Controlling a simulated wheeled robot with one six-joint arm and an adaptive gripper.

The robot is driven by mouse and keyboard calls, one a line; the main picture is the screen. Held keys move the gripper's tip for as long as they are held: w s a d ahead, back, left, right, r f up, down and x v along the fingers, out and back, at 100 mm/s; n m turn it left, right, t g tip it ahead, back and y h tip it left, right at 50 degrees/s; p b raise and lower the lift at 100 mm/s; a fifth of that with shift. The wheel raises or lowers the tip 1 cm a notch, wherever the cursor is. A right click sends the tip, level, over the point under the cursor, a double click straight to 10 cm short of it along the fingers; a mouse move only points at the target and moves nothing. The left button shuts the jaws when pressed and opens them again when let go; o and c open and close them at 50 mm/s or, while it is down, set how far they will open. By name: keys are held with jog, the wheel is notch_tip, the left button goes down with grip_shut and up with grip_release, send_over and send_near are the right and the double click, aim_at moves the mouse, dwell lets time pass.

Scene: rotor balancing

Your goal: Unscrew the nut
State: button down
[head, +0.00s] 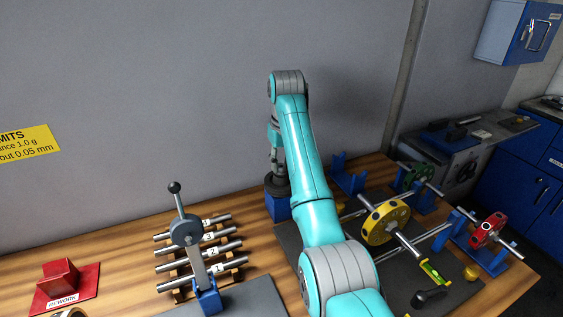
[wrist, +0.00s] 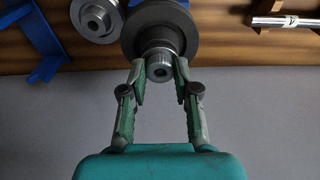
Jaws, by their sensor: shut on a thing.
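My gripper (wrist: 159,78) has its two green fingers on either side of a small silver ribbed nut (wrist: 160,66) and is shut on it. The nut sits in the middle of a dark round disc (wrist: 140,30), its bored end facing my wrist camera. In the head view my gripper (head: 276,152) points down over a dark disc on top of a blue stand (head: 278,208) at the back of the bench. The nut is too small and covered to make out there.
A yellow rotor (head: 385,222) on a shaft stands right of my arm, with a red rotor (head: 487,230) and a green rotor (head: 417,176) beyond. Numbered shafts (head: 213,252) lie on a rack at left, near a lever press (head: 187,230). A silver ring (wrist: 93,18) lies beside the dark disc.

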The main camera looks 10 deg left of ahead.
jog(key=n, duration=0.8)
jog(key=shift+g+y, duration=0.3)
jog(key=shift+g, duration=0.1)
jog(key=n, duration=0.3)
jog(key=shift+w, duration=0.1)
jog(key=n+g, duration=0.1)
jog(key=n, duration=0.3)
jog(key=shift+n, duration=1.7)
jog(key=n, duration=0.4)
jog(key=shift+r+n+g+h, duration=0.1)
jog(key=shift+n+g+h, duration=0.2)
jog(key=shift+h, duration=0.1)
jog(key=n, duration=0.3)
jog(key=shift+w, duration=0.1)
jog(key=shift+n+h, duration=0.3)
jog(key=shift+n, duration=1)
